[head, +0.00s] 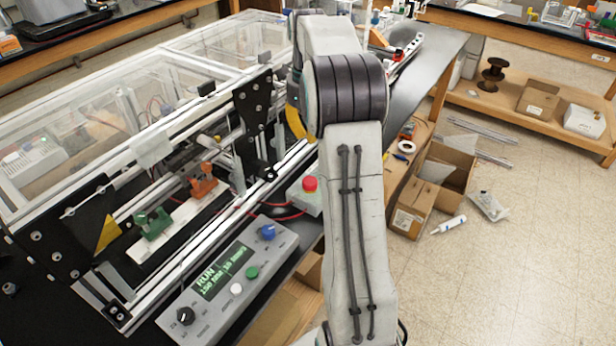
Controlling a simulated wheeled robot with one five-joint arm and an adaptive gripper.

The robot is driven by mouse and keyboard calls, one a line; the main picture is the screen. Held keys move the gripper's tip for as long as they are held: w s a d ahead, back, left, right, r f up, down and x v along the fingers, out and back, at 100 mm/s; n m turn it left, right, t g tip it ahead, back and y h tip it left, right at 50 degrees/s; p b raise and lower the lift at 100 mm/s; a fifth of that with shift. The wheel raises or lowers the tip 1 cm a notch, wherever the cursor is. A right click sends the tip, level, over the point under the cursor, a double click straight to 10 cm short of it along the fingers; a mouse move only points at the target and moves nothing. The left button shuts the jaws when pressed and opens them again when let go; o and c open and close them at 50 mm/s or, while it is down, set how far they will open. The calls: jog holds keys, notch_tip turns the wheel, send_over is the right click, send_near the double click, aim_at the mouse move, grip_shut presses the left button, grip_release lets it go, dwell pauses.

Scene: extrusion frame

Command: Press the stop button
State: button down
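A red mushroom-shaped button (309,184) sits on a small pale box at the edge of the bench, just left of my arm. My arm covers part of the box's right side. A grey control panel (212,317) lies in front of it, with a lit green display (222,272) that reads RUN. The panel has a blue knob (267,231), a green button (252,272), a white button (236,289) and a black knob (185,315). My arm stands upright across the middle of the picture and reaches away over the bench. My gripper does not show.
An aluminium extrusion frame with clear panels (75,120) fills the left. An orange clamp (203,187) and a green clamp (152,223) stand inside it. Cardboard boxes (448,168) lie on the floor to the right. Open floor (500,270) spreads at the lower right.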

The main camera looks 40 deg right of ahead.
aim_at(309, 184)
notch_tip(309, 184, down, 14)
jog(key=shift+p, duration=0.4)
dwell(0.4)
jog(key=shift+f, duration=0.1)
notch_tip(309, 184, down, 2)
jog(key=shift+b, duration=0.95)
jog(key=shift+s, duration=0.15)
jog(key=shift+a+f, duration=0.1)
jog(key=shift+s, duration=0.1)
